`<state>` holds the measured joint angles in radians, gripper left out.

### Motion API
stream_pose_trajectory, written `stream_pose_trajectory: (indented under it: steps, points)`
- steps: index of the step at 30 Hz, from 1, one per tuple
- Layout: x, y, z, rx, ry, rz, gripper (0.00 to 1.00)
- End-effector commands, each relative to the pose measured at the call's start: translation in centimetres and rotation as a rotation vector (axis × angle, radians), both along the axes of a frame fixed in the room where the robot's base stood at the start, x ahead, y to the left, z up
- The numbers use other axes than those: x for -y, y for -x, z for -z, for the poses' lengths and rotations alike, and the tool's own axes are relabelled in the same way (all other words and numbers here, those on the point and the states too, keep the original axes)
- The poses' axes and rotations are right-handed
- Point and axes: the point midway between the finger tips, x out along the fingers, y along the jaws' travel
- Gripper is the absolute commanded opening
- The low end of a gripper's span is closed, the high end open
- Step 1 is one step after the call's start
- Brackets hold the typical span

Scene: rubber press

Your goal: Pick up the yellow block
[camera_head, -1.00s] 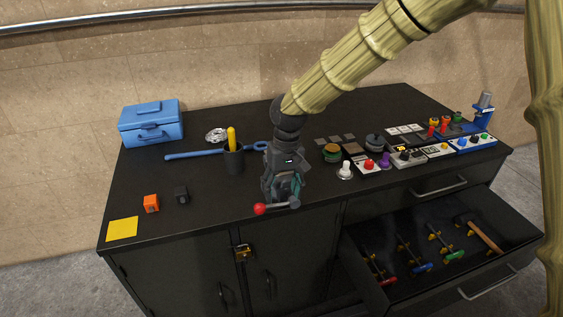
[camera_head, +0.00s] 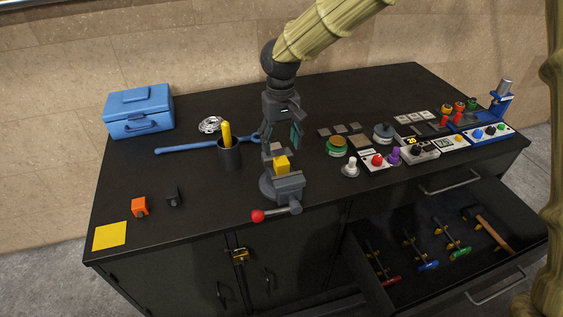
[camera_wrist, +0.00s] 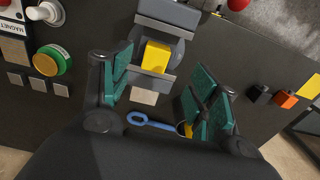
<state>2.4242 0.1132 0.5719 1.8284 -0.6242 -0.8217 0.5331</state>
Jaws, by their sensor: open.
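The yellow block (camera_head: 281,166) sits in a grey vise (camera_head: 287,187) with a red-knobbed handle, near the front edge of the black cabinet top. The wrist view shows the block (camera_wrist: 156,57) between the two grey jaws (camera_wrist: 165,22) of the vise. My gripper (camera_head: 283,138) is above the block, pointing down, open and empty. In the wrist view its teal fingers (camera_wrist: 160,80) stand apart, with the block beyond them and a gap between.
Left of the vise stand a dark cup (camera_head: 229,155) with a yellow-handled tool, a blue wrench (camera_head: 190,147) and a blue toolbox (camera_head: 138,112). An open drawer (camera_head: 400,285) juts out at front right.

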Motion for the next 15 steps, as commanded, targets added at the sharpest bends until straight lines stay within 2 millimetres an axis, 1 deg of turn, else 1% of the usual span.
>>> stream_pose_trajectory:
  steps: [3, 6, 11, 15]
  points:
    - [0.0, 0.0, 1.6, -0.004, 0.000, 0.000, 0.61]
    - [0.0, 0.0, 2.7, -0.003, 0.000, 0.000, 0.61]
    - [0.1, 0.0, 3.3, -0.001, -0.001, 0.000, 0.61]
    - [0.2, 0.0, 4.3, -0.004, 0.000, 0.000, 0.61]
